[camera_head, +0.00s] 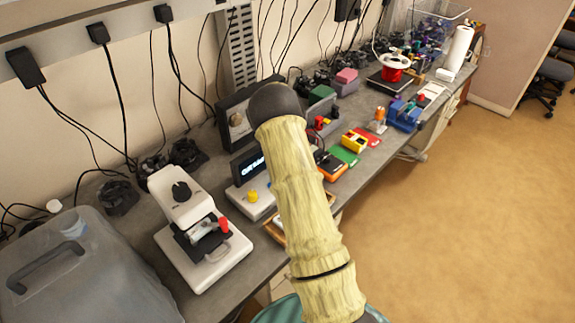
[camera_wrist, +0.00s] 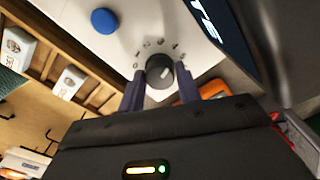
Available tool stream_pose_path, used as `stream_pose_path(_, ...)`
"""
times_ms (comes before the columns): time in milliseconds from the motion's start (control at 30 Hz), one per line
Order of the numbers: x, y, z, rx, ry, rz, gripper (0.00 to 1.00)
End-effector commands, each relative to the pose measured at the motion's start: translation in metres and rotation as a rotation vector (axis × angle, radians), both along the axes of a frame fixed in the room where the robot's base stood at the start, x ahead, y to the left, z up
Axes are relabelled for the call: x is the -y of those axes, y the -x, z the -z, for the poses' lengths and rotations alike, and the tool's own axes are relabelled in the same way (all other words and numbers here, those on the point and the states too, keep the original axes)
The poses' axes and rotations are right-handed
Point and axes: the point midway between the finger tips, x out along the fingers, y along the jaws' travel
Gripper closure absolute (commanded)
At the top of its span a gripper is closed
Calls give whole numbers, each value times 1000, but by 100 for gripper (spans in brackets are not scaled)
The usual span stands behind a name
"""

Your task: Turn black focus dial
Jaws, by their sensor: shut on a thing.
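In the wrist view, a black dial (camera_wrist: 163,72) with a pale pointer mark stands on a white panel (camera_wrist: 125,42) with printed scale marks around it. The two dark fingers of my gripper (camera_wrist: 160,80) are on either side of the dial and shut on it. A blue round button (camera_wrist: 104,21) is on the same panel, and a dark display with bright letters (camera_wrist: 208,18) stands beside it. In the head view, my arm hides the gripper and the gripped dial. The display (camera_head: 247,166) and a yellow knob (camera_head: 252,195) show left of my arm.
Another white device (camera_head: 182,205) with a black knob on top and a red-tipped lever stands at the left. A grey jug (camera_head: 85,275) is at the front left. A wooden tray (camera_wrist: 45,58) and an orange item (camera_wrist: 214,88) lie close to the panel.

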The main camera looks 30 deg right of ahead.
Motion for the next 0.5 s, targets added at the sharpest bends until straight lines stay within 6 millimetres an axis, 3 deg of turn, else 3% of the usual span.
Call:
stream_pose_path(433, -1, -2, -1, 4, 0, 11, 89)
stream_pose_path(467, -1, -2, -1, 4, 0, 11, 61)
stream_pose_path(500, -1, -2, -1, 4, 0, 10, 53)
